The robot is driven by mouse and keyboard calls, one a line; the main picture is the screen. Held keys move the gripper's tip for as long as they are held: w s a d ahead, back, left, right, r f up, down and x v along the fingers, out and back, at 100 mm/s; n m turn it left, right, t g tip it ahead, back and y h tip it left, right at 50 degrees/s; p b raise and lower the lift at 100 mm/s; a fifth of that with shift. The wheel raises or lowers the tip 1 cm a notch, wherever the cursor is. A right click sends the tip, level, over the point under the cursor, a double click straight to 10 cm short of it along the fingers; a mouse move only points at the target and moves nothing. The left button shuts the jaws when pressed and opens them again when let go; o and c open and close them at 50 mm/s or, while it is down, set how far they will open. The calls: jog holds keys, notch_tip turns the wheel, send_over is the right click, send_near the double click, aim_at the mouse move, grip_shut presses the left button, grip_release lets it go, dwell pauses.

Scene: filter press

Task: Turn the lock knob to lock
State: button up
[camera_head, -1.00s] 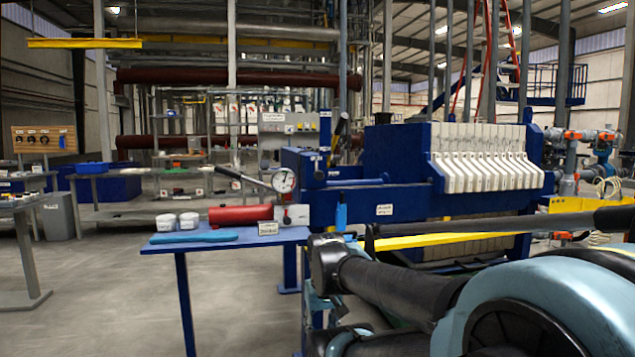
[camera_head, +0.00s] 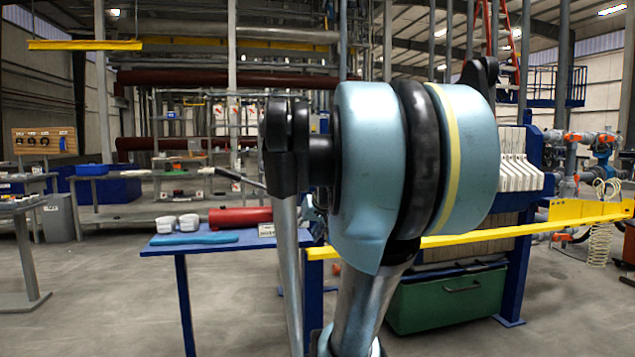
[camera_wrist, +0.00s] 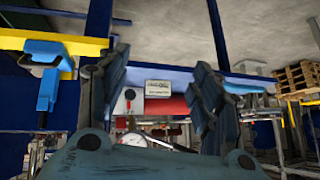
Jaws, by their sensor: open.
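In the wrist view, which looks upside down, my gripper (camera_wrist: 160,95) is open and empty, its two dark fingers spread apart. Between the fingers, farther off, is a pale box (camera_wrist: 122,108) with a small dark round knob (camera_wrist: 130,94) and a red spot below it in the picture. It is near the left finger and not touched. I take it for the lock knob, but its turned position is too small to read. A red cylinder (camera_wrist: 172,106) joins the box.
A yellow rail (camera_head: 520,234) and green bin (camera_head: 447,300) are at right. A gauge (camera_wrist: 134,139) shows in the wrist view.

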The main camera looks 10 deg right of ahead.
jog(key=w+d+r+m+t+h, duration=0.1)
jog(key=w+d+r+t, duration=0.2)
jog(key=w+d+r, duration=0.55)
jog(key=w+d+r+m+t+h, duration=0.1)
jog(key=w+d+r+t, duration=0.2)
jog(key=w+d+r, duration=0.6)
jog(key=a+x, duration=0.1)
jog(key=x, duration=0.5)
jog(key=a+r+x, duration=0.1)
jog(key=x, duration=0.6)
jog(key=a+x, duration=0.1)
jog(key=x, duration=0.6)
jog(key=shift+w+r, duration=0.15)
jog(key=shift+w, duration=0.2)
jog(key=c, duration=1.1)
